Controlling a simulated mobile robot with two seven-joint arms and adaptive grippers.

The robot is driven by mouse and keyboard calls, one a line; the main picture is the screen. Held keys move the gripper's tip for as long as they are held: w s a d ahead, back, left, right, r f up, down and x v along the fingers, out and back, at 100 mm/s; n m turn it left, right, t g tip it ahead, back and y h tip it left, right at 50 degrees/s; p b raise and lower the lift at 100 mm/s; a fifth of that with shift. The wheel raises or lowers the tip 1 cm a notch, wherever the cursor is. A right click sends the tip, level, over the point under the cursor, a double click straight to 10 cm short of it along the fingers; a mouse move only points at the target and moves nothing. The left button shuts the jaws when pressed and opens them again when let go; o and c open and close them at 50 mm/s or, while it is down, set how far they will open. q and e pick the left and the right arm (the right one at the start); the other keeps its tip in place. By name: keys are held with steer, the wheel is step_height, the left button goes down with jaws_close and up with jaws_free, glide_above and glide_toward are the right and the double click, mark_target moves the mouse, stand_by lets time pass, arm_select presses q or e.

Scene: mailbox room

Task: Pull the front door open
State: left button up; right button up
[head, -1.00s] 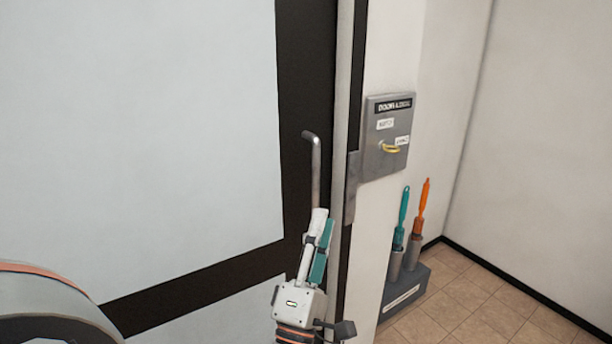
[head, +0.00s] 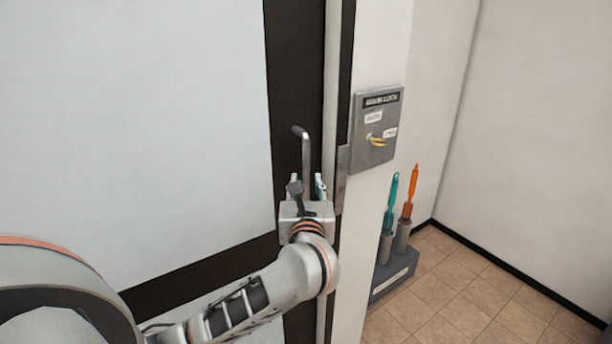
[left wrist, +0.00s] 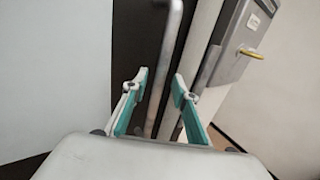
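The front door (head: 130,110) has pale panels and a dark frame, and it fills the left of the head view. Its grey bar handle (head: 306,160) stands upright near the door's right edge. My left gripper (head: 306,186) is at the lower part of the handle. In the left wrist view the left gripper's (left wrist: 158,85) teal-lined fingers are spread apart, with the handle (left wrist: 165,75) running between them. Gaps show on both sides of the bar, so the fingers appear not to press on it. My right gripper is not in view.
A grey wall panel (head: 375,130) with a yellow ring-like part is right of the door frame. Below it, a grey holder (head: 393,274) on the tiled floor (head: 460,290) carries a teal and an orange-handled tool. The floor at right is clear.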

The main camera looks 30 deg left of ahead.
arm_select(q)
steer(key=shift+x, duration=1.45)
jaws_close()
steer(key=shift+f, duration=0.1)
